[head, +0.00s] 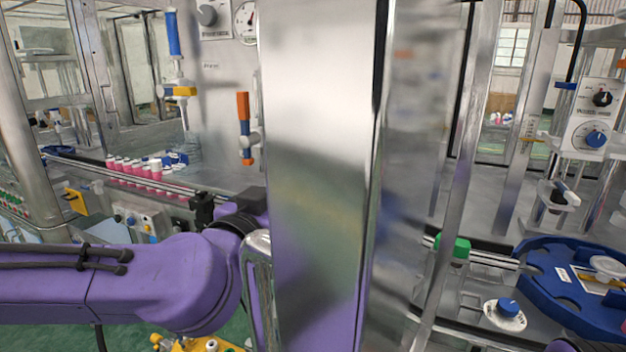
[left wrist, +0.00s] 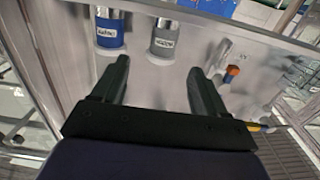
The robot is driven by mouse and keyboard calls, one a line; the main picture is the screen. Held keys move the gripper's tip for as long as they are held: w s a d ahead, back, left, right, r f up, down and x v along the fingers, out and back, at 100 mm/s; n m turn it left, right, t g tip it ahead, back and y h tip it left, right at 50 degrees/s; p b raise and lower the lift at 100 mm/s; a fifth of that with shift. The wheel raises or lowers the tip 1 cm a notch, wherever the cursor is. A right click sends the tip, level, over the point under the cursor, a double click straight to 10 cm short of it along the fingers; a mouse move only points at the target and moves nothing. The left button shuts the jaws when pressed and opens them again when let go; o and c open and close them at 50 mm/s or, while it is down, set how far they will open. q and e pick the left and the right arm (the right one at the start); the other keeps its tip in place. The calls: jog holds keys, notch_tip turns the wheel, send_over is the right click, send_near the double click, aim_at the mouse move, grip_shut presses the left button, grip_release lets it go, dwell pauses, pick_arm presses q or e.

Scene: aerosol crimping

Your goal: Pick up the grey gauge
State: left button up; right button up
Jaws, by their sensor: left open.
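The grey gauge (left wrist: 165,41) is a short cylinder with a silver end and a grey band with a white label. It shows at the top middle of the left wrist view, on a pale surface. My left gripper (left wrist: 158,68) is open and empty. Its two dark fingers point toward the grey gauge, which appears beyond the fingertips and between them, nearer the right one. A similar blue-banded gauge (left wrist: 110,31) is to its left. I cannot make out either gauge in the head view, where a metal post hides my left gripper. My right gripper is in neither view.
A wide metal post (head: 315,150) blocks the middle of the head view. Pink bottles with white caps (head: 140,170) line a conveyor at left. A blue round tray (head: 580,290) is at right. An orange-and-blue item (left wrist: 231,74) lies right of my left gripper's fingers.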

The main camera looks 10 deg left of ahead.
pick_arm(q)
jog(key=w, duration=0.3)
jog(key=w+d+p, duration=0.1)
jog(key=w, duration=0.6)
jog(key=shift+d+f+p, duration=0.15)
jog(key=shift+f+p, duration=0.05)
jog(key=shift+p, duration=0.2)
jog(key=shift+w+d+f, duration=0.1)
jog(key=shift+w+d, duration=0.05)
jog(key=shift+w, duration=0.2)
jog(key=shift+s, duration=0.15)
jog(key=c, duration=1.2)
